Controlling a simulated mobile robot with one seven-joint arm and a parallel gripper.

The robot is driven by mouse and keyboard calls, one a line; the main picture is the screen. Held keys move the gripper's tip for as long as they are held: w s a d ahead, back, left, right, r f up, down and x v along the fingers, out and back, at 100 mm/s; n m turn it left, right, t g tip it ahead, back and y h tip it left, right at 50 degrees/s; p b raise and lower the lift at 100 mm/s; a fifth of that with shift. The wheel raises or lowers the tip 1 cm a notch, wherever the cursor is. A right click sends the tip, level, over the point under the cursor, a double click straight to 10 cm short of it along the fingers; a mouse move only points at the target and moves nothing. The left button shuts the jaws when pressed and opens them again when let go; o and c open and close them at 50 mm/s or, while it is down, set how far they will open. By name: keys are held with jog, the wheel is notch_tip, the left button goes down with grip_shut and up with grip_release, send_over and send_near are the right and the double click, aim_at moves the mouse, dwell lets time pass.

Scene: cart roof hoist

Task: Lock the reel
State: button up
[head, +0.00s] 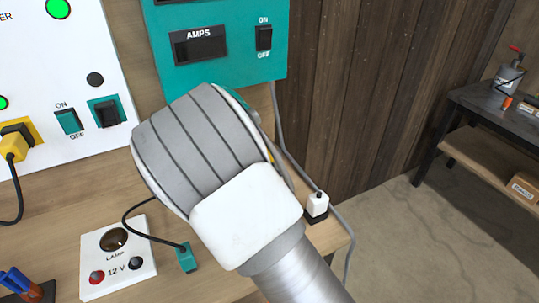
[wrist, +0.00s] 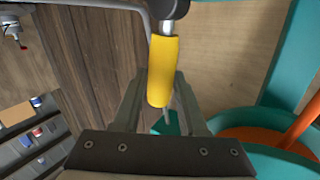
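My gripper (wrist: 162,78) has one finger on each side of the handle, and the handle fills the gap between the fingertips. A teal round part (wrist: 260,160) with orange inside, possibly the reel, shows at the lower right, partly cut off. No part is clearly recognisable as a lock.
The head view shows a white switch panel (head: 55,75), a teal AMPS box (head: 222,75) and a 12 V socket plate (head: 112,262) with a cable and teal plug (head: 186,258).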

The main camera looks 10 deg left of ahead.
jog(key=o, duration=0.3)
jog(key=shift+o, duration=0.2)
